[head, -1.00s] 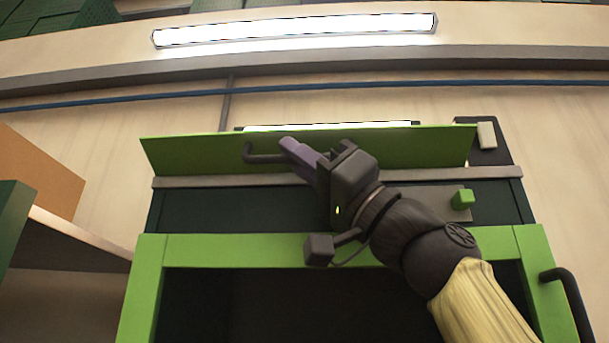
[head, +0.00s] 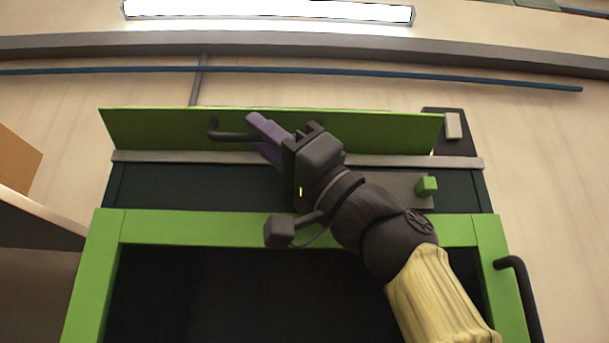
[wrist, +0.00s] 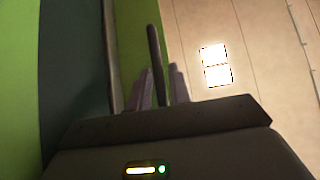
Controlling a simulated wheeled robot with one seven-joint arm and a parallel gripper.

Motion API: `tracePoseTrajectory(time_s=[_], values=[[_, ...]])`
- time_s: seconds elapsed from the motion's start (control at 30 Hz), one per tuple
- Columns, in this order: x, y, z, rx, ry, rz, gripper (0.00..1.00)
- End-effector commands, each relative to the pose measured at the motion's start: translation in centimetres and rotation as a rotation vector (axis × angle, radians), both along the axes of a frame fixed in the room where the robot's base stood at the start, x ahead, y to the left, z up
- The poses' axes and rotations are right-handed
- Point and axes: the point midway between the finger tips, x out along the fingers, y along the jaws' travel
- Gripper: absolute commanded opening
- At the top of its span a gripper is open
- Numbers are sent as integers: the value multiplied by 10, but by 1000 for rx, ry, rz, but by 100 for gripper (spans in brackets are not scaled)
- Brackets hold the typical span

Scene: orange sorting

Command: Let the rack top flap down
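The rack's top flap (head: 370,130) is a long green panel standing raised along the top of the rack, above a grey strip. A dark bar handle (head: 222,134) sticks out from its left half. My gripper (head: 262,136) has two purple fingers at this handle, parted, one above and one below the bar. In the wrist view the dark handle bar (wrist: 154,50) runs between the two fingers (wrist: 160,88), with little room on either side. The handle's right part is hidden by my fingers and wrist.
The green rack frame (head: 290,228) surrounds a dark opening below. A small green block (head: 427,185) sits on a grey plate right of my wrist. A dark handle (head: 522,295) juts from the rack's right side. A wall box (head: 453,127) stands behind the flap's right end.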

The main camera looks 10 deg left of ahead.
Motion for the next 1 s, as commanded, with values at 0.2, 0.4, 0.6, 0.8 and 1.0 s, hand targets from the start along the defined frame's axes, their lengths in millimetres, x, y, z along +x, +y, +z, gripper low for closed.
tracePoseTrajectory(time_s=[0.2, 0.4, 0.6, 0.8, 1.0], values=[[0, -8, -10, 1, -1, -2, 20], [1, -25, -29, 1, -1, -5, 20], [0, -45, -49, 1, 0, -3, 20], [1, -67, -70, 1, -1, -6, 20], [0, -89, -91, 0, -1, -5, 20]])
